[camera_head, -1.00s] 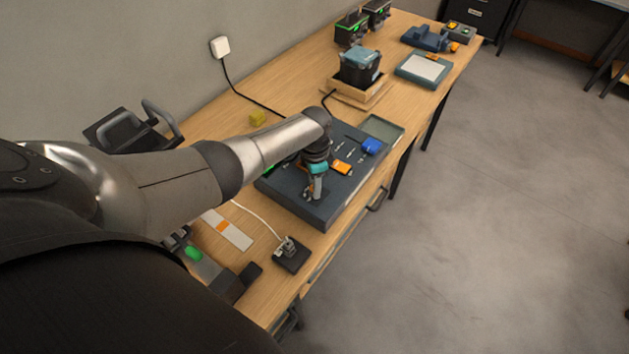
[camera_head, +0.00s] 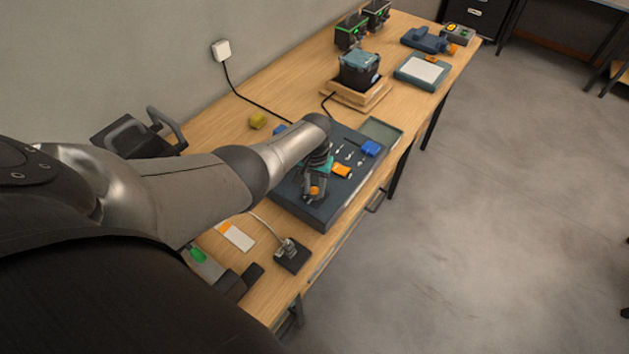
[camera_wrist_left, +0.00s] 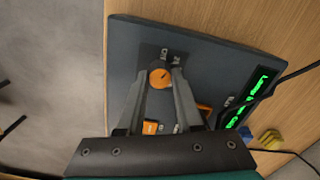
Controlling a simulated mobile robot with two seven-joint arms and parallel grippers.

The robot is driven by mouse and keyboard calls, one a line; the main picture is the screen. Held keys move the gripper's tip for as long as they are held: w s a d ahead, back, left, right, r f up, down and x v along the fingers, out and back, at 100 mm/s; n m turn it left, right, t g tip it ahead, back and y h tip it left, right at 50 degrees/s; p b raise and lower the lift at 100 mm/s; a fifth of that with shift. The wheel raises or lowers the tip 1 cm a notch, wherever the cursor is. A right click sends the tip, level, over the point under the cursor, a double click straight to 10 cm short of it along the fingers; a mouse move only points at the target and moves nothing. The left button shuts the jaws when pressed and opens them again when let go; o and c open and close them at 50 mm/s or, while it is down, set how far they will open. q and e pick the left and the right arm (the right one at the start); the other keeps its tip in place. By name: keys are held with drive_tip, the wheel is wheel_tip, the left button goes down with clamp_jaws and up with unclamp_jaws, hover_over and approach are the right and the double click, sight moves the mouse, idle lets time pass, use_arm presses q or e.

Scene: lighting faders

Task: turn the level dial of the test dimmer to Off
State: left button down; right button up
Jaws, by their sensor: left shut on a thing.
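The dimmer is a dark blue-grey panel (camera_head: 305,211) on the wooden table. Its level dial, a round orange knob (camera_wrist_left: 160,77), shows in the left wrist view near one end of the panel, with small white markings beside it. My left gripper (camera_head: 314,193) reaches down over the near end of the panel, its two fingers on either side of the dial. It is shut on the dial. In the head view the dial (camera_head: 315,190) shows as a small orange spot at the fingertips. The dial's exact setting is too small to read. My right gripper is not in view.
The panel also bears an orange cap (camera_head: 341,171), a blue cap (camera_head: 370,148), small slots and a green-lit display (camera_wrist_left: 248,97). A black box with a switch (camera_head: 291,255) stands near the table's front edge. A lamp-like box (camera_head: 360,68) stands beyond the panel.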

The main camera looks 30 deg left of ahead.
sight(315, 190)
use_arm(q)
drive_tip(key=n, duration=0.5)
drive_tip(key=shift+r+n, duration=0.1)
drive_tip(key=shift+n, duration=0.3)
idle(0.4)
drive_tip(key=c, duration=0.6)
unclamp_jaws()
drive_tip(key=shift+o, duration=0.2)
drive_tip(key=shift+r, duration=0.1)
drive_tip(key=shift+r+b, duration=0.35)
drive_tip(key=shift+r, duration=0.65)
wheel_tip(315, 190, up, 13)
